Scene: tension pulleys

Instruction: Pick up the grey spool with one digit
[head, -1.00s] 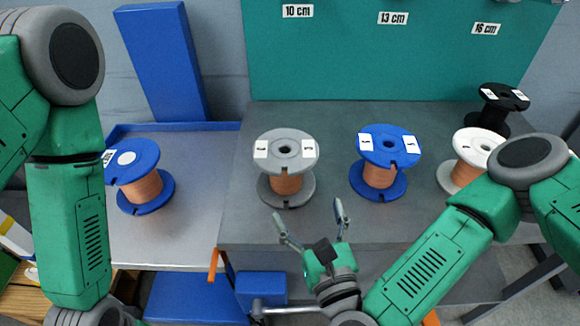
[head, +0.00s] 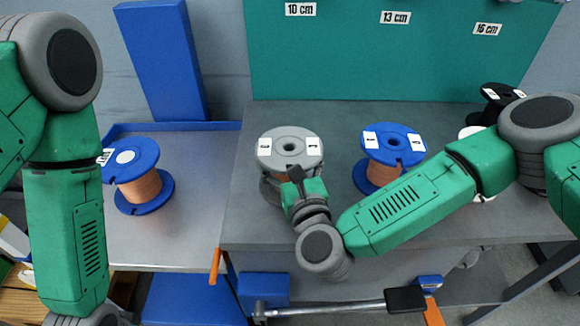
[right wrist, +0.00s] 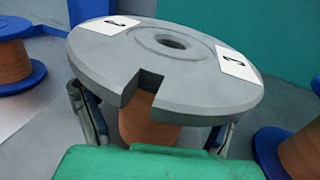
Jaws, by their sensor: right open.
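The grey spool (head: 290,147) stands upright on the grey table, with copper-coloured winding and two white labels on its top flange. It fills the right wrist view (right wrist: 165,65), where its flange has a notch facing me. My right gripper (head: 290,182) is at the front of the spool. In the right wrist view its open fingers (right wrist: 155,125) are on either side of the winding, below the top flange. I cannot tell whether they touch it. My left arm (head: 65,190) is at the left edge; its gripper is out of the picture.
A blue spool (head: 392,143) stands right of the grey one. A white spool (head: 470,133) is mostly hidden behind my right arm, with a black spool (head: 495,100) behind it. Another blue spool (head: 132,160) stands in the blue-edged tray (head: 205,210) at left. A green board (head: 400,60) rises behind.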

